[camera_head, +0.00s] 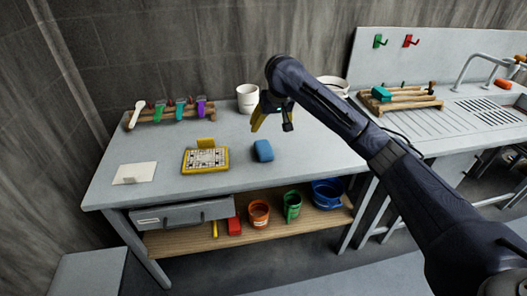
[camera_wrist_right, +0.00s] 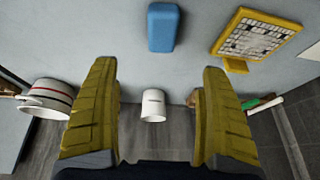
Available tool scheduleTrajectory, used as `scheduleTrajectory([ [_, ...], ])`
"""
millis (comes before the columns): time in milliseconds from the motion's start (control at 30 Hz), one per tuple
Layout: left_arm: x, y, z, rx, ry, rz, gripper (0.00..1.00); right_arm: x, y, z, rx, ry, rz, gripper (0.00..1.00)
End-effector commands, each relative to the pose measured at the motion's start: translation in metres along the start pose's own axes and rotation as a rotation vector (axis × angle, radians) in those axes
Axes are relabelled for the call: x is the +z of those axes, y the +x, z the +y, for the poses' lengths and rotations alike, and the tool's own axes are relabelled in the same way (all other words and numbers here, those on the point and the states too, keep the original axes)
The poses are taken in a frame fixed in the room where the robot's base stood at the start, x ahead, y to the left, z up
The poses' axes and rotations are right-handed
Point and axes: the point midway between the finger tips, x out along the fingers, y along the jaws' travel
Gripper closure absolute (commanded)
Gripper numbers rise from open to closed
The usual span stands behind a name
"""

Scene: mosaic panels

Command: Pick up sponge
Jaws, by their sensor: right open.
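The blue sponge (camera_head: 263,151) lies on the grey table, to the right of the yellow-framed mosaic panel. In the right wrist view the blue sponge (camera_wrist_right: 163,27) shows at the top middle, beyond the fingertips. My right gripper (camera_head: 270,121) is above the table, just behind and above the sponge. Its two yellow fingers (camera_wrist_right: 160,75) are spread apart with nothing between them. The sponge is apart from the fingers. My left gripper is not in either view.
The yellow-framed mosaic panel (camera_head: 205,160) lies left of the sponge. A white cup (camera_head: 247,98) stands behind the gripper. A wooden rack with coloured tools (camera_head: 168,113) is at the back left. A white sheet (camera_head: 134,173) lies front left. The table front around the sponge is clear.

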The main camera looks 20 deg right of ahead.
Motion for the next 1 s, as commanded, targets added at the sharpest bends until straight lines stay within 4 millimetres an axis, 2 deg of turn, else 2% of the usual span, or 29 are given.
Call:
scheduleTrajectory([
  [133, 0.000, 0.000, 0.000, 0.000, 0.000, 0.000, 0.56, 0.004, -0.006, -0.008, 0.019, -0.045, -0.023, 0.20],
  [267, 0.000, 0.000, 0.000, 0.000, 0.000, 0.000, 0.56, 0.006, 0.002, -0.010, 0.023, -0.056, -0.031, 0.20],
  [700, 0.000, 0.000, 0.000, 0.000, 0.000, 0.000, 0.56, 0.009, 0.078, -0.007, 0.023, -0.054, -0.033, 0.20],
  [1000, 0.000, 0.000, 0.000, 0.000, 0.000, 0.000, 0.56, 0.009, 0.110, -0.006, 0.024, -0.054, -0.029, 0.20],
])
